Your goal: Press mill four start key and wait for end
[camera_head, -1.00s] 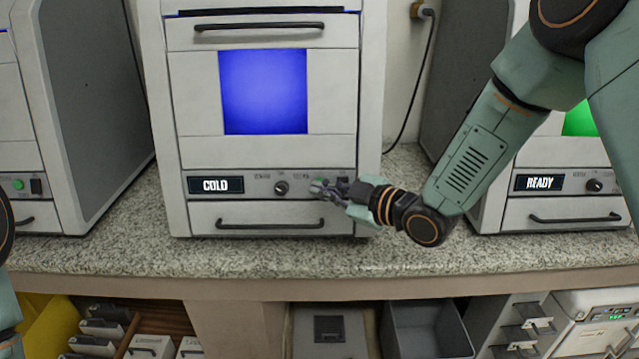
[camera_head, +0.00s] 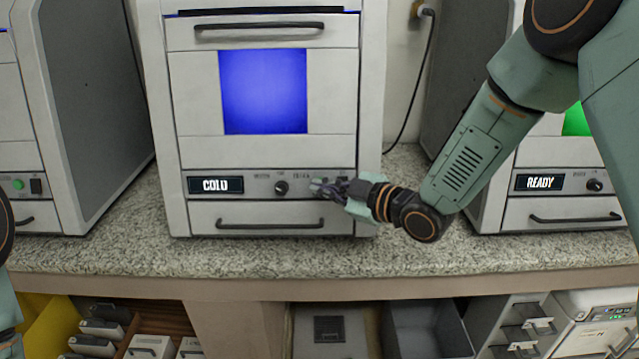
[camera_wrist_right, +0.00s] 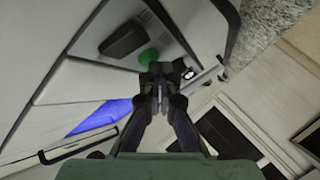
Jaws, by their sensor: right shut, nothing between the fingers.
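The middle machine (camera_head: 262,90) is a white unit with a blue window and a display (camera_head: 215,185) reading "COLD". A dark knob (camera_head: 281,188) sits on its control strip. My right gripper (camera_head: 318,186) is shut and empty at the right part of that strip, and hides what lies behind it in the head view. In the right wrist view, a round green key (camera_wrist_right: 149,58) shows just beyond the tips of my right gripper (camera_wrist_right: 162,72). A dark switch (camera_wrist_right: 122,39) is beside the key. I cannot tell whether the fingertips touch the key. My left gripper is not in view.
A machine at the right has a display (camera_head: 540,182) reading "READY" and a green window. Another machine (camera_head: 20,120) stands at the left. All stand on a speckled counter (camera_head: 270,258). Grey bins (camera_head: 425,328) and boxes are below.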

